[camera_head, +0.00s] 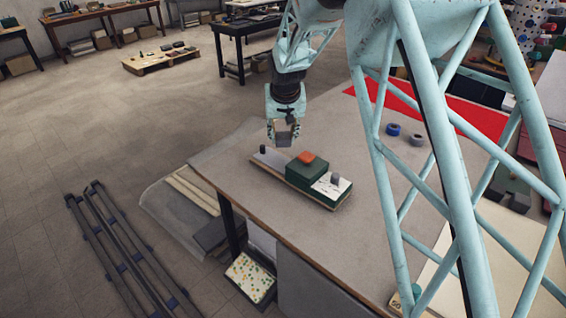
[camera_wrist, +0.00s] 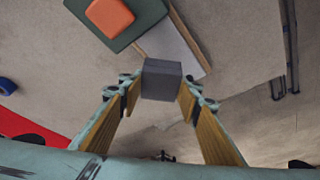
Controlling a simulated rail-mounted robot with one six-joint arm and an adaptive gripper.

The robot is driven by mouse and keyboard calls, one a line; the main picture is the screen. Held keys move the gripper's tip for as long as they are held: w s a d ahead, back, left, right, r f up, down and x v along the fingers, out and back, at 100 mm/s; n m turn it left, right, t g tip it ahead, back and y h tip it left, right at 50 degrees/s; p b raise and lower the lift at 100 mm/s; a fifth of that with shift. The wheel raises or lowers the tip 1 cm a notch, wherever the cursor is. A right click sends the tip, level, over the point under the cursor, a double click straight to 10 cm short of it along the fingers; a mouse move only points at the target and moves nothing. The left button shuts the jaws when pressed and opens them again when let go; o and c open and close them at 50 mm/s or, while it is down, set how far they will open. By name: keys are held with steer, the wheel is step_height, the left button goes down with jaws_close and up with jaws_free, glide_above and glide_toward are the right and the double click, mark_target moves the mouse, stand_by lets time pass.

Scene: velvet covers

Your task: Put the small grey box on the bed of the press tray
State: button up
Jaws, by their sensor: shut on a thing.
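My gripper (camera_head: 284,140) is shut on the small grey box (camera_wrist: 161,80), which sits between its two fingertips in the wrist view. In the head view the box (camera_head: 283,127) is partly hidden by the fingers. The press tray (camera_head: 325,203) lies on the table, with a green block (camera_head: 303,173) topped by an orange pad (camera_head: 306,157) at its middle. My gripper is above the tray's far left end. There the flat grey bed (camera_head: 274,160) is bare beside the green block; it also shows past the box in the wrist view (camera_wrist: 177,47).
A blue roll (camera_head: 393,129) and a grey roll (camera_head: 417,139) lie farther right. The table (camera_head: 225,170) is clear around the tray.

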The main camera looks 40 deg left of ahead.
mark_target(284, 140)
steer(key=shift+f, duration=3)
steer(key=shift+f, duration=0.15)
steer(key=shift+f, duration=1.75)
steer(key=shift+f, duration=0.15)
steer(key=o, duration=0.5)
steer(key=shift+o, duration=0.3)
steer(key=shift+r, duration=0.25)
steer(key=shift+v, duration=5.9)
